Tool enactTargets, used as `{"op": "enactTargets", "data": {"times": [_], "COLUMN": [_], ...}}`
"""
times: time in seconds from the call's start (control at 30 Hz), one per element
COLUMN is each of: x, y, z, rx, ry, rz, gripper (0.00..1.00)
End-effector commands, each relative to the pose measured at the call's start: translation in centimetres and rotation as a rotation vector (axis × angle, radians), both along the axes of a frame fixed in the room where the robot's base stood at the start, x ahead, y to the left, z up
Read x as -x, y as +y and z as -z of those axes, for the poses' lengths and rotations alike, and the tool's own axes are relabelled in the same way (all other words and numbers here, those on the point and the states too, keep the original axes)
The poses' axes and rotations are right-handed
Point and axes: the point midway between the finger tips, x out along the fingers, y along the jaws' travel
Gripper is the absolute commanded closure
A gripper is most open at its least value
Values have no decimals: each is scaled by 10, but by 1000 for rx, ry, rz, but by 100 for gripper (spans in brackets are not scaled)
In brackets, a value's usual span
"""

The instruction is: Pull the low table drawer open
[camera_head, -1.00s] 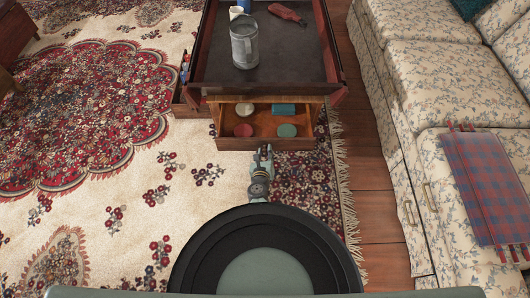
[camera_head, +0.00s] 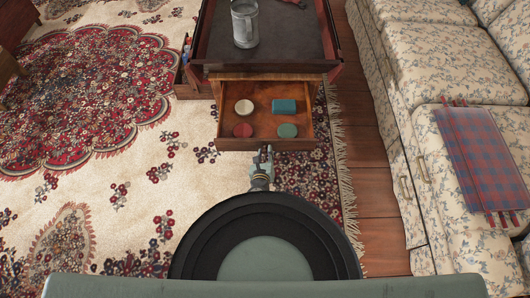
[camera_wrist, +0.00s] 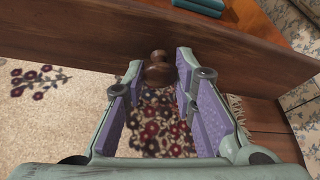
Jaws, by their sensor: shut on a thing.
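The low table (camera_head: 206,45) stands at the top of the head view. Its wooden drawer (camera_head: 266,143) is pulled out toward me, and its inside shows. In the drawer lie a white round thing (camera_head: 244,106), a red round thing (camera_head: 243,130), a green round thing (camera_head: 288,130) and a teal box (camera_head: 284,105). My gripper (camera_head: 266,151) is at the middle of the drawer front. In the wrist view, my gripper's fingers (camera_wrist: 159,77) are on either side of the round brown knob (camera_wrist: 159,70), shut on it.
Another small open drawer (camera_head: 187,88) is at the table's left side. A floral sofa (camera_head: 425,75) with a plaid cloth (camera_head: 480,155) runs along the right. The patterned rug (camera_head: 120,200) is clear to the left.

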Motion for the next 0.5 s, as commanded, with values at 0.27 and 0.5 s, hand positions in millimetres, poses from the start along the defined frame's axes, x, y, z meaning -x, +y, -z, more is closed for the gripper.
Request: {"op": "enactTargets", "data": {"times": [0.27,0.5], "x": [0,0], "y": [0,0], "z": [0,0], "rx": [1,0], "ry": [0,0], "rz": [-1,-1], "gripper": [72,56]}}
